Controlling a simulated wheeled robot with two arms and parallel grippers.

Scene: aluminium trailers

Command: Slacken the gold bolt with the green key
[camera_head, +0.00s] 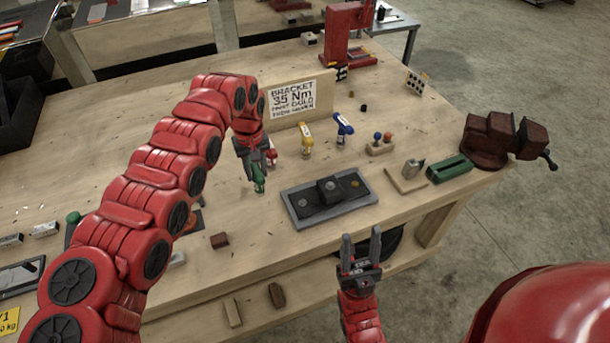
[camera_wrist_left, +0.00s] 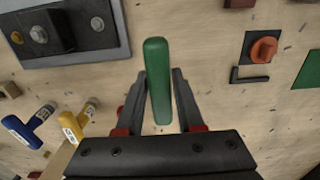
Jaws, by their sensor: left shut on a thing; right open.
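My left gripper (camera_head: 257,172) is shut on the green key (camera_head: 259,184), above the table and left of the bracket plate. The left wrist view shows the green key (camera_wrist_left: 158,80) upright between the fingers (camera_wrist_left: 160,100). The grey bracket plate (camera_head: 290,209) carries a dark bracket with a raised block. The gold bolt (camera_head: 355,184) is at its right end; a silver bolt (camera_head: 302,203) is at its left end. In the left wrist view the gold bolt (camera_wrist_left: 16,37) appears at the upper left, apart from the key. My right gripper (camera_head: 361,250) is open and empty at the table's front edge.
Behind the plate stand a red key (camera_head: 271,156), a yellow key (camera_head: 306,141) and a blue key (camera_head: 343,129). A sign board (camera_head: 292,98) is behind them. A vise (camera_head: 492,140) and a green block (camera_head: 450,169) are at the right. A brown block (camera_head: 220,240) lies front left.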

